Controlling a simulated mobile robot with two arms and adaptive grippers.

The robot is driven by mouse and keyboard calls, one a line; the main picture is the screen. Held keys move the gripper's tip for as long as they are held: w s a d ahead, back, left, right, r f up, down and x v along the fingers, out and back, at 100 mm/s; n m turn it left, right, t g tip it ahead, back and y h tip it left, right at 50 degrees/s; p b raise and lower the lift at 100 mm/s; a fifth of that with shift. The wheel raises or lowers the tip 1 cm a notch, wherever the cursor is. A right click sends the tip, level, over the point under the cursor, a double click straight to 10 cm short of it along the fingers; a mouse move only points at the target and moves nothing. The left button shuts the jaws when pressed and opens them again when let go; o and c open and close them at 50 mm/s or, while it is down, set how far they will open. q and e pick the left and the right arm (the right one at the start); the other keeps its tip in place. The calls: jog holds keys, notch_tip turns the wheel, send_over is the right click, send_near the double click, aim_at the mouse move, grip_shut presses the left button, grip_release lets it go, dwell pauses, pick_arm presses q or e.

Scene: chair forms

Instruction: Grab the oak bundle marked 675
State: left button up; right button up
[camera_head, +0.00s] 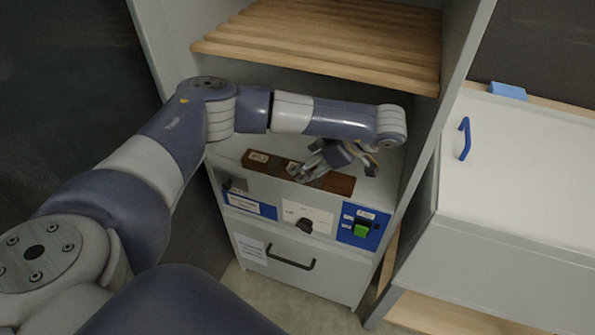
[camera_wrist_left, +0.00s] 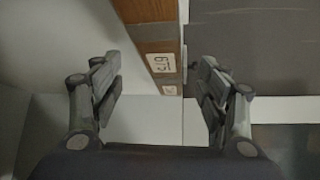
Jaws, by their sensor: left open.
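The dark brown wooden bundle (camera_head: 270,160) lies lengthwise on the ledge of the grey cabinet, below the slatted shelf. It carries a pale label at its left end; a second pale patch shows near my gripper. My left gripper (camera_head: 318,165) is over the right half of the bundle and hides part of it. In the left wrist view my left gripper (camera_wrist_left: 155,80) is open, its two fingers spread apart. The bundle (camera_wrist_left: 150,35) shows between and beyond them, with a turned label that seems to read 675. I cannot tell whether the fingers touch it. My right gripper is not in view.
A slatted wooden shelf (camera_head: 330,38) is close above my left arm. The cabinet's side walls flank the ledge. Below the ledge is a front panel with a black knob (camera_head: 304,225) and a green button (camera_head: 361,231). A white bin with a blue handle (camera_head: 464,139) stands at the right.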

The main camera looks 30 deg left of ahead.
pick_arm(q)
jog(key=x, duration=0.3)
jog(key=shift+s+d, duration=0.15)
jog(key=shift+a+f, duration=0.25)
jog(key=shift+a, duration=0.05)
jog(key=c, duration=1.3)
jog(key=shift+c, duration=1)
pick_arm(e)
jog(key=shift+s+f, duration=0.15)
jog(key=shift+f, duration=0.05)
